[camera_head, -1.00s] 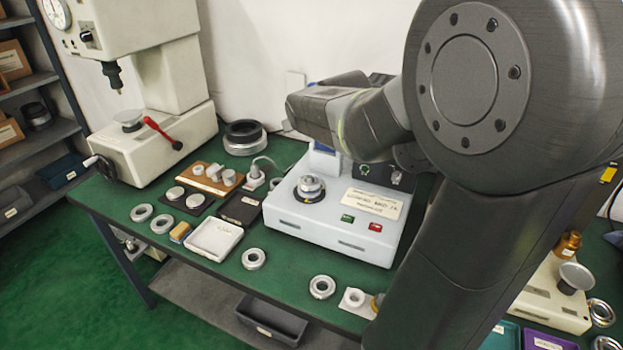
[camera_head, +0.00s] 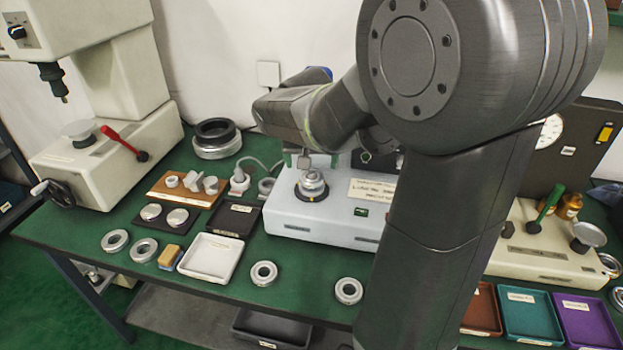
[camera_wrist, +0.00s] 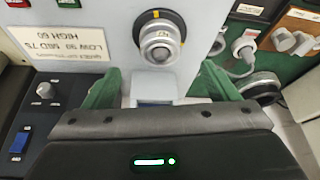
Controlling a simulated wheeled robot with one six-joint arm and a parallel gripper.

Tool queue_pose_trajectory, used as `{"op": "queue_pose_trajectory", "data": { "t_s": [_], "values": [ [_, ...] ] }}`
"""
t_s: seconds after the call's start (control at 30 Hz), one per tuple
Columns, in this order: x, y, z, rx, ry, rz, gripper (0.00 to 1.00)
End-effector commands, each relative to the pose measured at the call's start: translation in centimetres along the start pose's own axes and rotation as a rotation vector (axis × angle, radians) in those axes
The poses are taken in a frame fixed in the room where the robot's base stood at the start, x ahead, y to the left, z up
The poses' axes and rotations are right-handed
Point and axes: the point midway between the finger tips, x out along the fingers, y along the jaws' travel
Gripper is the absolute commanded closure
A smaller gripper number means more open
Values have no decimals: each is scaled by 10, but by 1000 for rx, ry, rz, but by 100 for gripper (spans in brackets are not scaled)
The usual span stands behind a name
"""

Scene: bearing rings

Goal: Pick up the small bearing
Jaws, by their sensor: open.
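Several silver bearing rings lie flat on the green table. One (camera_head: 263,283) is front centre and one (camera_head: 348,301) is further right. Two more (camera_head: 106,243) (camera_head: 135,253) lie at the left. I cannot tell which is the small bearing. A silver ringed part (camera_head: 312,180) sits on the white instrument (camera_head: 290,225); the part also shows in the wrist view (camera_wrist: 158,40), ahead of my fingers. My gripper (camera_head: 310,160) is open and empty, just behind that part. Its green fingers stand wide apart in the wrist view (camera_wrist: 161,72).
A white tray (camera_head: 206,275), a dark tray (camera_head: 232,207) and a wooden block with small parts (camera_head: 160,190) lie left of the instrument. A press (camera_head: 100,155) stands far left. Coloured trays (camera_head: 525,335) are at the right. My arm hides the table right of the instrument.

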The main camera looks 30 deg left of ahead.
Motion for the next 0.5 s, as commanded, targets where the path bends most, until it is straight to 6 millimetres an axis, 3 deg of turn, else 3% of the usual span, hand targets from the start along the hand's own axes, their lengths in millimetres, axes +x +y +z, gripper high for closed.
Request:
{"op": "queue_pose_trajectory", "data": {
  "t_s": [0.27, 0.5],
  "values": [
    [23, 0, 0, 2, -1, 0, 19],
    [55, 0, -2, 2, -2, 1, 19]
  ]
}}
